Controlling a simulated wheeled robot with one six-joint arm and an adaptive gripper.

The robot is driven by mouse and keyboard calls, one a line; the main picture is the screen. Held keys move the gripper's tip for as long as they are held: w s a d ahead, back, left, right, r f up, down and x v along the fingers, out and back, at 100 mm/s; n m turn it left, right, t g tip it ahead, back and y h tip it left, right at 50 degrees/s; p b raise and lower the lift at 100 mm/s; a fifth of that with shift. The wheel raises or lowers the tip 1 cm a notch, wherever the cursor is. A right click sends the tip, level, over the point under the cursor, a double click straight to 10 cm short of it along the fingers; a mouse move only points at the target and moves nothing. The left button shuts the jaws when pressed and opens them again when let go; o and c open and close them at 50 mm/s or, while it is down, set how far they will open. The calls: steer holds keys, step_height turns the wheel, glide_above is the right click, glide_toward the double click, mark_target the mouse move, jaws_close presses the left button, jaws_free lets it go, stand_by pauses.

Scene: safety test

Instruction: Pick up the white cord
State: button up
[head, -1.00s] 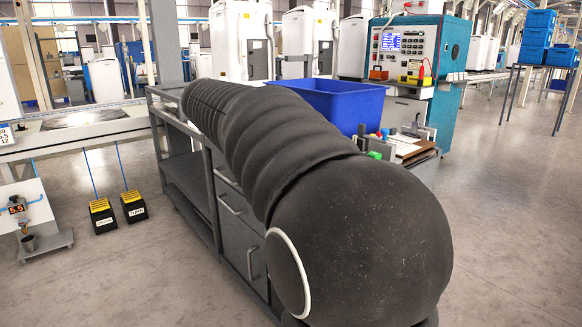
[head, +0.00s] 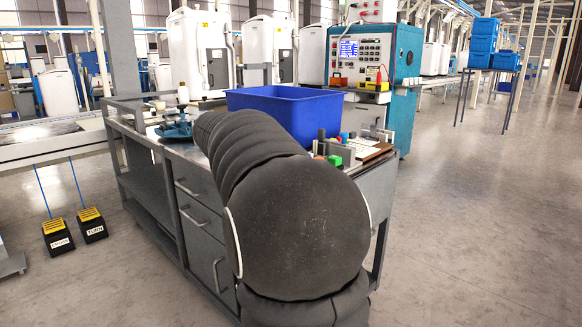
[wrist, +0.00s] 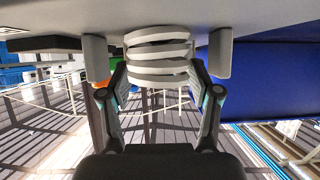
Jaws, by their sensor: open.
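In the wrist view a stack of white loops (wrist: 157,66), seemingly the white cord, shows against a grey surface at the top of the picture. My gripper (wrist: 158,80) is open, one dark finger to the left of the loops and one to the right. The loops appear between or just beyond the fingertips; I cannot tell the depth or whether anything touches. In the head view my dark arm covers part of the bench (head: 160,150), and I cannot make out the cord or my gripper there.
A blue bin (head: 285,104) stands on the bench and also fills the right of the wrist view (wrist: 270,80). Grey upright blocks (wrist: 95,58) flank the loops. A green block (head: 340,154) lies near the bench's right end. Foot pedals (head: 92,224) stand on the floor at left.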

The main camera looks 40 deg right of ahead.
steer(key=shift+x, duration=1.2)
jaws_close()
steer(key=shift+r, duration=0.15)
